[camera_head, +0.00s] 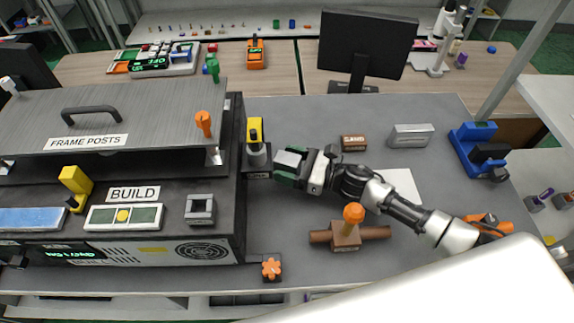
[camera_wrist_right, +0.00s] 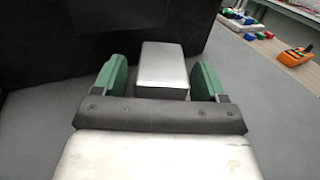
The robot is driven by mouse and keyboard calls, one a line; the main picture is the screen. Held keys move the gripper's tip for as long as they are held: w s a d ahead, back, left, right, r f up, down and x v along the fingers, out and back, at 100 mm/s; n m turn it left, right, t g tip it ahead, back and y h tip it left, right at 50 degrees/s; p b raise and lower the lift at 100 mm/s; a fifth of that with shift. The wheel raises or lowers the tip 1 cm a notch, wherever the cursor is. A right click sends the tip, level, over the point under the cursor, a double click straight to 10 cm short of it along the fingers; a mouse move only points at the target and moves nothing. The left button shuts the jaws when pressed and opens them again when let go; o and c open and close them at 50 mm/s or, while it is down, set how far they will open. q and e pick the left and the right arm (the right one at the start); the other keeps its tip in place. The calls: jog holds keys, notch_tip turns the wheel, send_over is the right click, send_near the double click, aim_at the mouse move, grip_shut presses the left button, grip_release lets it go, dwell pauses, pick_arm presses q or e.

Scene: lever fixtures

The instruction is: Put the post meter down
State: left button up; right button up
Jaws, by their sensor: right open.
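My right gripper (camera_head: 288,168) is over the grey table, just right of the dark cabinet. It is open, and its green fingers also show in the wrist view (camera_wrist_right: 160,82). A silver-grey block (camera_wrist_right: 162,66) stands between the fingers, with a visible gap on its left side; its top also shows in the head view (camera_head: 290,157). I cannot tell if it touches the right finger or rests fully on the table. No label confirms which thing is the post meter. An orange handheld meter (camera_head: 256,54) lies on the back wooden table. My left gripper is not in view.
A dark cabinet (camera_head: 215,222) stands left of the gripper. A yellow-topped lever fixture (camera_head: 255,140) is close to the fingers. A brown block (camera_head: 354,142), another silver block (camera_head: 410,135), a blue fixture (camera_head: 478,148) and an orange-knobbed fixture (camera_head: 346,236) stand around my right arm.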

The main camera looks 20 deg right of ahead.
jog(key=shift+c, duration=1.2)
jog(key=c, duration=1)
jog(key=shift+c, duration=0.2)
jog(key=shift+d+r, duration=0.1)
jog(key=shift+s+d+r+b, duration=0.1)
jog(key=shift+d+r+b, duration=0.05)
jog(key=shift+r+b, duration=0.3)
jog(key=r, duration=0.3)
jog(key=r+b, duration=0.1)
jog(key=r, duration=0.1)
jog(key=shift+d+r, duration=0.35)
jog(key=shift+d, duration=0.05)
jog(key=s+d+b, duration=0.2)
jog(key=d+b, duration=0.1)
jog(key=d, duration=0.6)
jog(key=s+d+b, duration=0.2)
jog(key=d+b, duration=0.1)
jog(key=d, duration=0.6)
jog(key=shift+d+r+b, duration=0.15)
jog(key=shift+d+b, duration=0.05)
jog(key=shift+b, duration=0.15)
